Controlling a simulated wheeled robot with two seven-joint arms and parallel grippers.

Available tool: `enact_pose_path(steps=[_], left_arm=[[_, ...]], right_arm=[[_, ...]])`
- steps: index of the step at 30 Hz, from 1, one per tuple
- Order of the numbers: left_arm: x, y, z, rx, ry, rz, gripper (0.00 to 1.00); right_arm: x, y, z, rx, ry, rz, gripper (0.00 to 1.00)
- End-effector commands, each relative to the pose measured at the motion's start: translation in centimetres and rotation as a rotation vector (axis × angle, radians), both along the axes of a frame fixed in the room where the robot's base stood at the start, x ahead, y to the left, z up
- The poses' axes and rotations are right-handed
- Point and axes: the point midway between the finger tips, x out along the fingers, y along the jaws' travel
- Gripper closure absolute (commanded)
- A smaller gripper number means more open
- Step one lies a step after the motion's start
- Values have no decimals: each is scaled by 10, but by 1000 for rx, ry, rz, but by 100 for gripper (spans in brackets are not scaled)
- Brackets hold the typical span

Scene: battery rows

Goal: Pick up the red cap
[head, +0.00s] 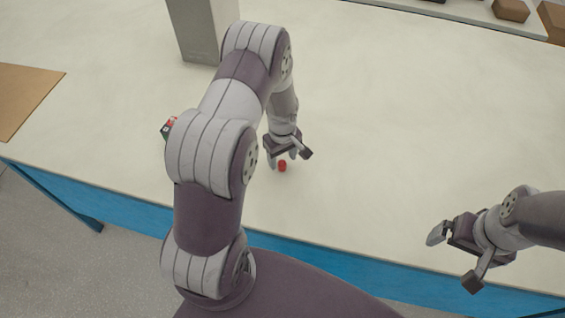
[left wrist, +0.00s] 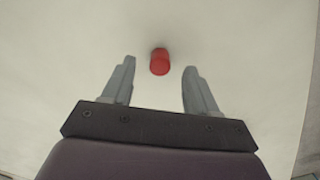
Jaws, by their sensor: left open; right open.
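The red cap (head: 282,166) is a small red cylinder on the pale tabletop, near the table's front edge. My left gripper (head: 286,160) is open and empty, just over the table beside the cap. In the left wrist view the cap (left wrist: 159,62) lies just beyond the two fingertips, roughly centred between them, with the left gripper (left wrist: 158,75) wide open around empty space. I cannot tell the exact height of the fingers above the table. My right gripper (head: 455,262) is open and empty at the lower right, in front of the table's edge.
A grey upright block (head: 198,35) stands at the back. A small green and red object (head: 168,128) is partly hidden behind my left arm. A brown board (head: 25,95) lies at the left. Brown boxes (head: 510,10) sit at the top right. The tabletop (head: 400,130) right of the cap is clear.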

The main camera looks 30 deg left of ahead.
Motion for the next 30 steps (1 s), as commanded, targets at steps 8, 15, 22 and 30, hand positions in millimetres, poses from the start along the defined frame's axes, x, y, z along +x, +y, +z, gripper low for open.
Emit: enact_pose_path(steps=[8, 15, 22, 30], left_arm=[[0, 0, -29, 0, 0, -1, 42], [0, 0, -29, 0, 0, -1, 74], [0, 0, -29, 0, 0, -1, 100], [1, 0, -26, 0, -1, -1, 100]], right_arm=[[0, 0, 7, 0, 0, 0, 0], [0, 0, 6, 0, 0, 0, 0], [0, 0, 6, 0, 0, 0, 0], [0, 0, 5, 0, 0, 0, 0]])
